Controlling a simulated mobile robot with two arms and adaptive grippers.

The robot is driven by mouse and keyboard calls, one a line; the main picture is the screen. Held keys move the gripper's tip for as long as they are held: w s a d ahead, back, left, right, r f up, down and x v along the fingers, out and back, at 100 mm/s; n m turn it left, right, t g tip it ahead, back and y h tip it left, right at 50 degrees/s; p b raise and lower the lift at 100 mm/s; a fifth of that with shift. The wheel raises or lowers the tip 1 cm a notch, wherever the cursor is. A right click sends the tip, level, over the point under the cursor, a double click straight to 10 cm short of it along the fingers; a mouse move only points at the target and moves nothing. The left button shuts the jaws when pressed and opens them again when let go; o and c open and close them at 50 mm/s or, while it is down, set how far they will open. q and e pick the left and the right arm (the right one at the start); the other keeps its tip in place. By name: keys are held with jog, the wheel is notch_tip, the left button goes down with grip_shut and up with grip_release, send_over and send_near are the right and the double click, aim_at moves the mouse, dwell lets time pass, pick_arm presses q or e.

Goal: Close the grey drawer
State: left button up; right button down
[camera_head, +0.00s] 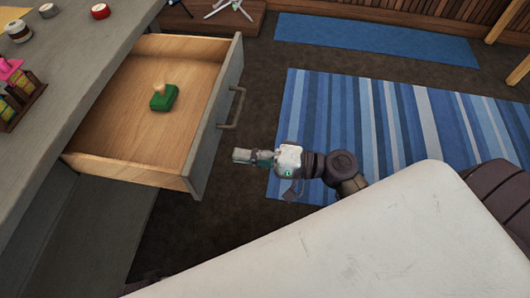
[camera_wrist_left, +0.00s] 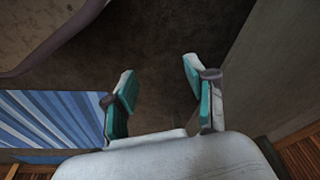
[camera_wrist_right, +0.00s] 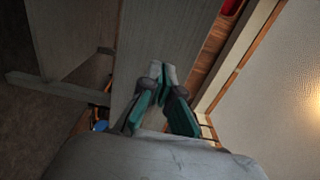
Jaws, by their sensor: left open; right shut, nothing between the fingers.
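The grey drawer (camera_head: 217,120) stands pulled well out from the grey counter, its wooden inside showing. Its bar handle (camera_head: 234,107) is on the outer side of the front panel. A green object with a light knob (camera_head: 163,97) lies inside the drawer. My right gripper (camera_head: 241,156) is shut and empty, just in front of the drawer front, below the handle in the picture. In the right wrist view its fingertips (camera_wrist_right: 160,70) point along a grey surface; contact cannot be told. My left gripper (camera_wrist_left: 158,82) is open and empty over dark floor, outside the head view.
The grey counter (camera_head: 75,60) carries small round containers (camera_head: 18,30), a red one (camera_head: 100,11), and a rack of small bottles (camera_head: 18,95). A blue striped rug (camera_head: 400,120) and a plain blue rug (camera_head: 375,38) lie on dark floor.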

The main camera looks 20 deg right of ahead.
aim_at(208, 151)
pick_arm(q)
jog(key=shift+s+f, duration=0.15)
jog(key=shift+f, duration=0.45)
jog(key=shift+s+f, duration=0.15)
jog(key=shift+f, duration=0.4)
pick_arm(e)
jog(key=x, duration=0.6)
jog(key=shift+d, duration=0.1)
